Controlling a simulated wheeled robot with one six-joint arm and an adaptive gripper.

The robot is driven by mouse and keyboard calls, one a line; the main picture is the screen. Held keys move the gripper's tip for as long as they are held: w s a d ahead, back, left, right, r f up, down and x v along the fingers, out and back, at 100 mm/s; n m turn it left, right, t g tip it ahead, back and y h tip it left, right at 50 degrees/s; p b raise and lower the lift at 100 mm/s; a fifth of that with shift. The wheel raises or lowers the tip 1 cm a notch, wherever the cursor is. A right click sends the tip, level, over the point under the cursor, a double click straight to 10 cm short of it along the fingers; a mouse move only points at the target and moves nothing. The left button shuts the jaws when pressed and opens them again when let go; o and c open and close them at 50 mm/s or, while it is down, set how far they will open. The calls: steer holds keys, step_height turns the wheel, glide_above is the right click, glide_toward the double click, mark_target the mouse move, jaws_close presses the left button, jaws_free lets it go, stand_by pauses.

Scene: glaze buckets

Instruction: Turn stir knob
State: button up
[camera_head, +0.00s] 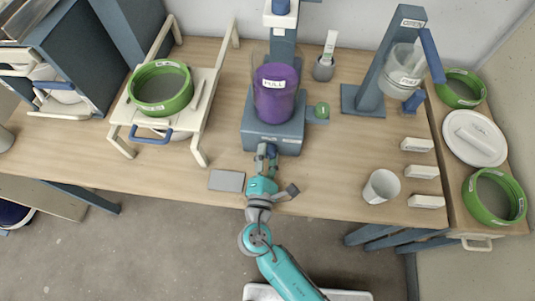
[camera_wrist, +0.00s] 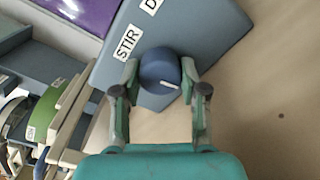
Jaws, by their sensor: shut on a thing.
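The stir knob (camera_wrist: 160,72) is a round dark blue knob with a white pointer mark. It sits on the front of a blue-grey stirring machine (camera_wrist: 190,35), beside a "STIR" label. My gripper (camera_wrist: 160,90) has its two fingers on either side of the knob and is shut on it. In the head view my gripper (camera_head: 267,152) reaches the lower front of the machine (camera_head: 290,143), and the knob is hidden there. A purple bucket marked "FULL" (camera_head: 275,95) stands on the machine.
A grey plate (camera_head: 227,181) lies left of my gripper, and a white cup (camera_head: 381,187) stands to the right. White labelled blocks (camera_head: 417,145) line the right side. A cream stand (camera_head: 119,110) carries a green-rimmed sieve (camera_head: 161,88). Bare table lies between the machine and the cup.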

stand_by(0.3)
steer(key=o, duration=1.1)
steer(key=shift+o, duration=0.2)
steer(key=shift+s+a, duration=0.15)
steer(key=shift+s, duration=3.6)
